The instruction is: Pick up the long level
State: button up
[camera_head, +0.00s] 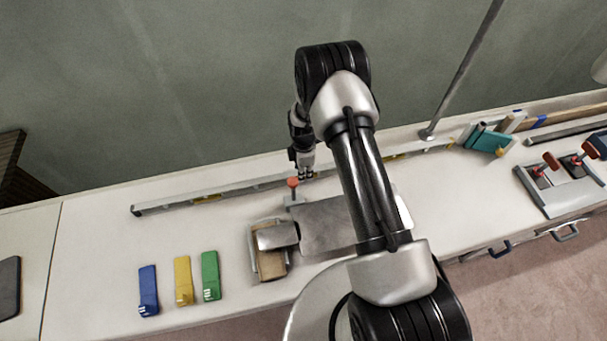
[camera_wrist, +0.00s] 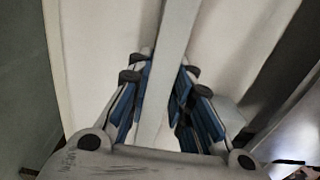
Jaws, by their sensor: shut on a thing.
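The long level (camera_head: 215,195) is a long thin grey bar with small yellowish patches, lying lengthwise along the back of the white counter. My arm hides part of it. My gripper (camera_head: 304,174) is at its middle part, pointing down. In the wrist view the level (camera_wrist: 172,60) runs up between the blue-padded fingers of my gripper (camera_wrist: 160,100), which is shut on it. I cannot tell whether the level is touching the counter or slightly above it.
An orange-red knob (camera_head: 292,183) stands just in front of the level near my gripper. A grey plate (camera_head: 325,228) and a brown block (camera_head: 269,262) lie nearer. Blue (camera_head: 148,290), yellow (camera_head: 183,281) and green (camera_head: 210,275) pieces stand at front left. A pole (camera_head: 462,70) rises behind.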

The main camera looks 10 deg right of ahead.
grip_shut()
jog(key=shift+r, duration=0.15)
